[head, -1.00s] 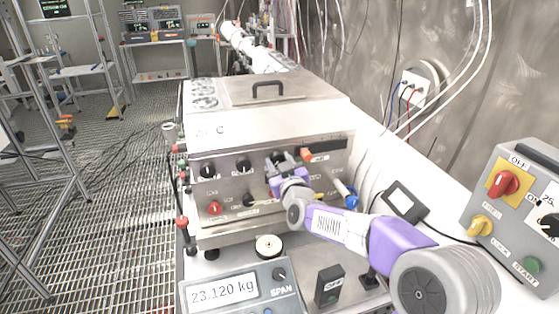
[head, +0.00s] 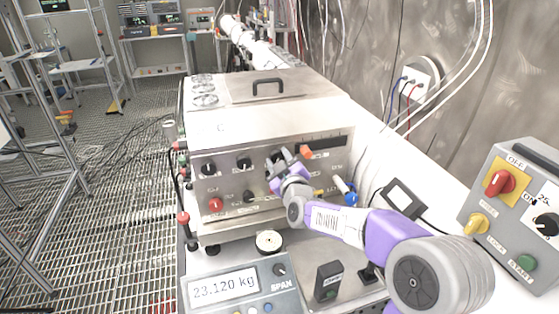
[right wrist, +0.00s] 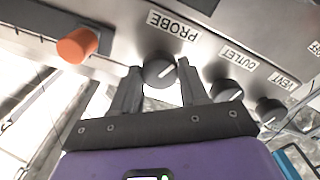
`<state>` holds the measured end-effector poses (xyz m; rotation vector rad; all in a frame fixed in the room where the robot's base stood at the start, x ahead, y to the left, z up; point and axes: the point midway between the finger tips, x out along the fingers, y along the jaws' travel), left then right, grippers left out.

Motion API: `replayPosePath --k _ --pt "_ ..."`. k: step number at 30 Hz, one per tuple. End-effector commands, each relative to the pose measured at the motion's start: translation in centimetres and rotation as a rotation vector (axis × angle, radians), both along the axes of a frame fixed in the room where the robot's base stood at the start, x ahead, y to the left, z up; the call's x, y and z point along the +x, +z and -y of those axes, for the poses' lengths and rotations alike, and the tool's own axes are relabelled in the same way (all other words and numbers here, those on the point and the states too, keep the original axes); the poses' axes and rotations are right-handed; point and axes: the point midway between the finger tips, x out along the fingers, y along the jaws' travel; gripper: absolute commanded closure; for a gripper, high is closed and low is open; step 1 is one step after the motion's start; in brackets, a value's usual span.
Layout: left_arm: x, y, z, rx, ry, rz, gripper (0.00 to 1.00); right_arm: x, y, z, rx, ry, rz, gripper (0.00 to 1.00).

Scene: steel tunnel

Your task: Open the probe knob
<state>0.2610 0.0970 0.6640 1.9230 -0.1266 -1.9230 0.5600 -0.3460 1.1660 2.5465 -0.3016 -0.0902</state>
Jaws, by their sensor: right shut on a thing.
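The probe knob (right wrist: 159,72) is a round dark knob with a pale pointer line, beside the PROBE label (right wrist: 172,25) on the steel panel, in the right wrist view. My right gripper (right wrist: 160,74) has its two dark fingers on either side of this knob and is shut on it. In the head view my right gripper (head: 279,163) reaches the front panel (head: 228,185) of the steel box from the right, and it largely hides the knob there. My left gripper is not in view.
An orange knob (right wrist: 77,45) and the outlet knob (right wrist: 227,91) flank the probe knob closely. The vent knob (right wrist: 270,111) lies farther right. A scale display (head: 222,286) and a small switch box (head: 329,283) stand in front of the panel. A grey control box (head: 515,215) stands at right.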

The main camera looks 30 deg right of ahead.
Motion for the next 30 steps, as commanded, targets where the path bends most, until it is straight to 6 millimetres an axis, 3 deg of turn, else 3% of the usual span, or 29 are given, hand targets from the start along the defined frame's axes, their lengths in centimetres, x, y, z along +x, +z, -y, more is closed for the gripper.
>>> replayPosePath --k 4,5,10,20,30 --pt "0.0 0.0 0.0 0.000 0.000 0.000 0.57 0.0 0.0 0.0 0.001 0.000 0.002 0.87" --pt "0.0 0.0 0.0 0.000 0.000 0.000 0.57 0.0 0.0 0.0 0.001 0.000 0.002 0.55" --pt "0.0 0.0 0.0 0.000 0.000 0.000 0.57 0.0 0.0 0.0 0.001 0.001 0.001 0.31" --pt "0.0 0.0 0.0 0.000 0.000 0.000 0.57 -0.4 0.1 -0.1 0.002 0.000 0.002 0.31" --pt "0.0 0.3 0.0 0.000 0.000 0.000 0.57 -5.2 0.2 -1.2 0.002 -0.001 0.003 0.31"
